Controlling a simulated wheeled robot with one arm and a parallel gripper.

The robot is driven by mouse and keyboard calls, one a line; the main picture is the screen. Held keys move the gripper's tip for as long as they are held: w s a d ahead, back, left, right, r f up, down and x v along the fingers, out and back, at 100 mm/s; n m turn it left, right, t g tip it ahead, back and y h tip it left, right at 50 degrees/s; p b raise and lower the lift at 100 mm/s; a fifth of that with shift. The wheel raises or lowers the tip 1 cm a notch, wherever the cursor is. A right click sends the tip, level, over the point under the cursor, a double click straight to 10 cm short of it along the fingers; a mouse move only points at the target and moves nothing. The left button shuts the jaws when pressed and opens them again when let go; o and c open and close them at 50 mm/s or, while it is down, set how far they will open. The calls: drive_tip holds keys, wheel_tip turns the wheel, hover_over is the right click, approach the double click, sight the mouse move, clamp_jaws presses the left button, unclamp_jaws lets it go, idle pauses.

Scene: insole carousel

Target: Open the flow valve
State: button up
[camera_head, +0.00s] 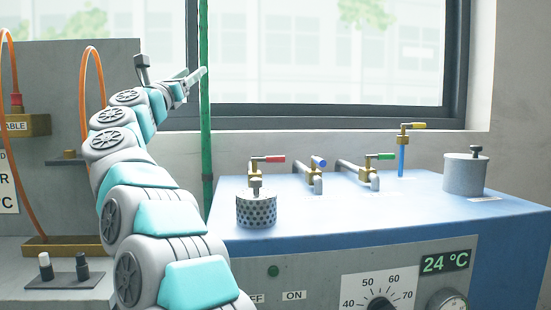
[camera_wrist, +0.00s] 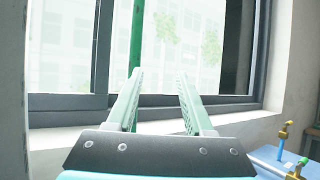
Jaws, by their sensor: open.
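Several brass valves with coloured lever handles stand on the blue-topped bench: one with a red handle (camera_head: 268,159), one blue (camera_head: 319,162), one green (camera_head: 380,156) and one yellow (camera_head: 412,126) on a blue pipe. No readable label shows which is the flow valve. My gripper (camera_head: 196,74) is raised in front of the window, well above and left of the valves. In the wrist view its two pale green fingers (camera_wrist: 160,88) are spread with nothing between them. The yellow-handled valve (camera_wrist: 284,129) shows there at the lower right, with the green-handled one below it.
A vertical green pipe (camera_head: 206,115) runs close by my gripper. A perforated metal cup (camera_head: 257,211) and a lidded grey pot (camera_head: 465,175) stand on the blue bench (camera_head: 350,222). Orange hoses (camera_head: 99,58) and a grey panel are at left. The space above the bench is free.

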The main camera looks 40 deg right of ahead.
drive_tip(key=s+d+f+m+g, duration=0.6)
drive_tip(key=d+m+g, duration=0.1)
drive_tip(key=m+g, duration=0.35)
drive_tip(key=m+g+y, duration=0.5)
drive_tip(key=m+g, duration=0.1)
drive_tip(key=m, duration=0.4)
approach(267, 158)
drive_tip(key=x, duration=0.5)
drive_tip(key=shift+f+p, duration=0.1)
drive_tip(key=shift+p, duration=0.2)
drive_tip(key=shift+s+d+f, duration=0.1)
drive_tip(key=shift+s+d, duration=0.15)
drive_tip(key=shift+d, duration=0.35)
drive_tip(key=shift+x, duration=3.15)
drive_tip(key=shift+w, duration=0.1)
drive_tip(key=shift+c, duration=0.3)
clamp_jaws()
